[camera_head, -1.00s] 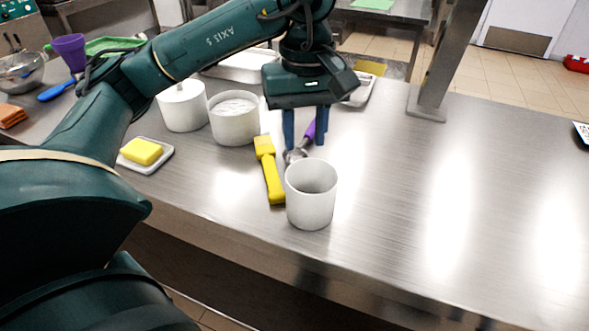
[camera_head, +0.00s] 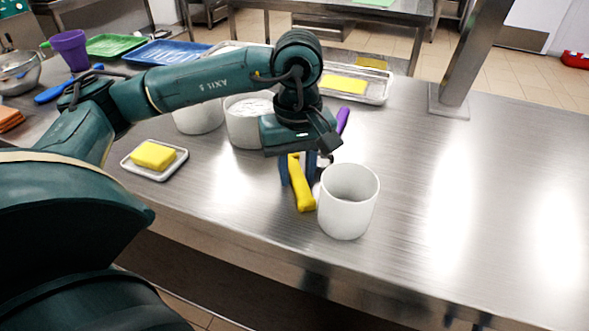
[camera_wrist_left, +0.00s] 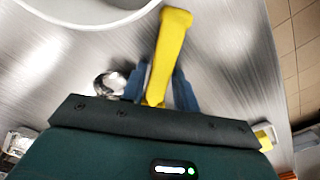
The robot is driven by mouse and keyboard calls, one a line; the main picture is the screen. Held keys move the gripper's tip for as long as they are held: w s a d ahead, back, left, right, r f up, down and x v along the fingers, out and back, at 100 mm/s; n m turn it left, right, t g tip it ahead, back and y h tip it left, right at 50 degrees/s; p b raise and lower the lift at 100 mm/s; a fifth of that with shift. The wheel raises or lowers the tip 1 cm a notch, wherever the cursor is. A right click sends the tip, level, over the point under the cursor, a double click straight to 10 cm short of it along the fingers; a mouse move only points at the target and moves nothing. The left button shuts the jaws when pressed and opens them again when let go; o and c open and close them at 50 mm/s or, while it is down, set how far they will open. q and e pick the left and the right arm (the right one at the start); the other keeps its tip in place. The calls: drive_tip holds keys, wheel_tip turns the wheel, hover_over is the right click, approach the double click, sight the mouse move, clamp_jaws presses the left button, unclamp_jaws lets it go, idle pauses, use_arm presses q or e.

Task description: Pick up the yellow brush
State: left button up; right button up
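The yellow brush (camera_head: 303,194) lies on the steel counter, partly hidden under my left gripper in the head view. Its handle points toward the counter's front edge. In the left wrist view the yellow brush (camera_wrist_left: 168,47) runs between the two blue fingers. My left gripper (camera_head: 297,178) points down over the brush with its fingers apart, one on each side of it. In the left wrist view the left gripper (camera_wrist_left: 160,88) has little room between its fingers and the brush; contact is unclear. My right gripper is not in view.
A white cup (camera_head: 348,205) stands just right of the brush. A purple-handled metal tool (camera_head: 343,120) lies behind it. White tubs (camera_head: 247,122) stand behind the gripper. A yellow sponge (camera_head: 153,155) sits on a small tray at left. The counter's right side is clear.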

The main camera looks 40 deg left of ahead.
use_arm(q)
clamp_jaws()
drive_tip(key=shift+r, duration=0.15)
